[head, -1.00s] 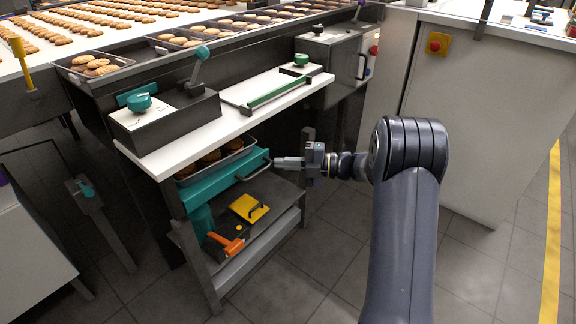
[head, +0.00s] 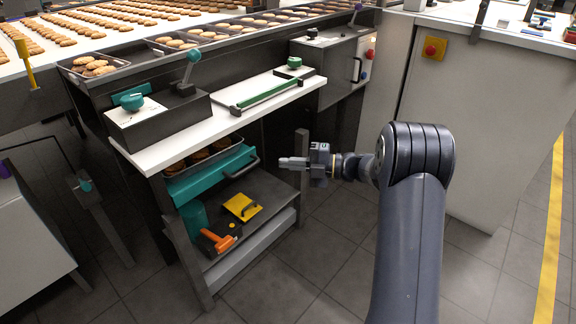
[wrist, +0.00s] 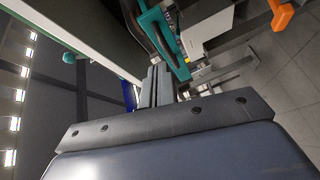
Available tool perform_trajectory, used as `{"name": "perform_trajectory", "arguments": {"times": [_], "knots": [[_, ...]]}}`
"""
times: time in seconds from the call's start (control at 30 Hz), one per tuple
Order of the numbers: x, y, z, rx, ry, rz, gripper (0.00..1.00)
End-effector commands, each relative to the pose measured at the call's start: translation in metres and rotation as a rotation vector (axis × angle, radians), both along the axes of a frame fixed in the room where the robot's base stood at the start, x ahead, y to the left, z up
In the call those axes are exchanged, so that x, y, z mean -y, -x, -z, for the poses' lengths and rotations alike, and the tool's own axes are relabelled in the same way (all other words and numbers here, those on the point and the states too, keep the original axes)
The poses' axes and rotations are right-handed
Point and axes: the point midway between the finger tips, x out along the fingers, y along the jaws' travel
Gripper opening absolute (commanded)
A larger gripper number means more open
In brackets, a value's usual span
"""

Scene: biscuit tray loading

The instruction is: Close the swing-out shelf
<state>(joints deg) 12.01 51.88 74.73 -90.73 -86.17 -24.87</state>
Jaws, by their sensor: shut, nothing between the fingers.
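The swing-out shelf (head: 211,174) is teal, with a dark bar handle along its front. It sits under the white worktop, its front running roughly along the worktop's front edge. A tray of biscuits (head: 199,157) rests on it, partly hidden by the worktop. I cannot tell whether the shelf is fully in. My gripper (head: 281,163) is shut and empty, just right of the handle's right end, with a small gap in the head view. In the wrist view the gripper fingers (wrist: 157,70) point toward the teal shelf (wrist: 163,34), close beside it.
A lower shelf (head: 262,204) holds a yellow tool (head: 242,207) and an orange-handled tool (head: 224,243). A dark post (head: 301,150) stands behind my gripper. The white worktop (head: 240,118) overhangs the shelf. Open floor (head: 325,245) lies to the right, before a grey cabinet (head: 460,130).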

Motion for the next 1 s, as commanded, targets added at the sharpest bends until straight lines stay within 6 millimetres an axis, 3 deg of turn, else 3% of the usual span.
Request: {"name": "perform_trajectory", "arguments": {"times": [0.5, 1.0], "knots": [[0.063, -0.038, -0.004, 0.0, 0.001, -0.001, 0.0], [0.07, -0.042, -0.004, -0.001, 0.0, -0.002, 0.0]]}}
